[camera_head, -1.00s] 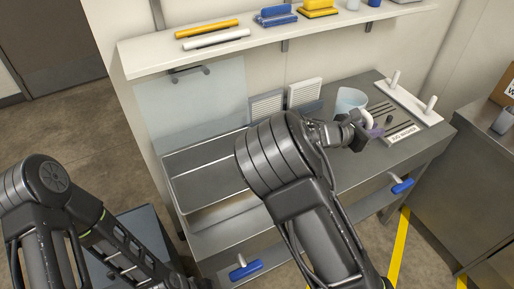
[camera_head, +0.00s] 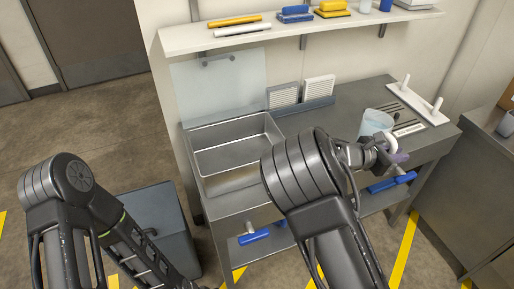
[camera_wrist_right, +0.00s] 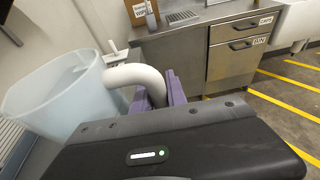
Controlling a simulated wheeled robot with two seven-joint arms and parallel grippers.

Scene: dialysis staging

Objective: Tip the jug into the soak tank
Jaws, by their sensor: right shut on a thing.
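The jug (camera_head: 376,124) is a translucent pale-blue vessel with a white handle (camera_wrist_right: 138,76), over the right part of the steel counter. My right gripper (camera_head: 392,157) is shut on the handle, its purple pads on either side. The jug looks about upright in the head view. Its base is hidden, so I cannot tell its height above the counter. The jug also fills the left of the right wrist view (camera_wrist_right: 50,98). The soak tank (camera_head: 236,127), a rectangular steel basin, lies left of the jug and looks empty. My left gripper is out of view; only its arm shows.
A clear panel (camera_head: 217,88) stands behind the tank. White louvred blocks (camera_head: 318,89) stand between tank and jug at the back. A white peg rack (camera_head: 415,103) is at the right. A shelf (camera_head: 300,35) runs above.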

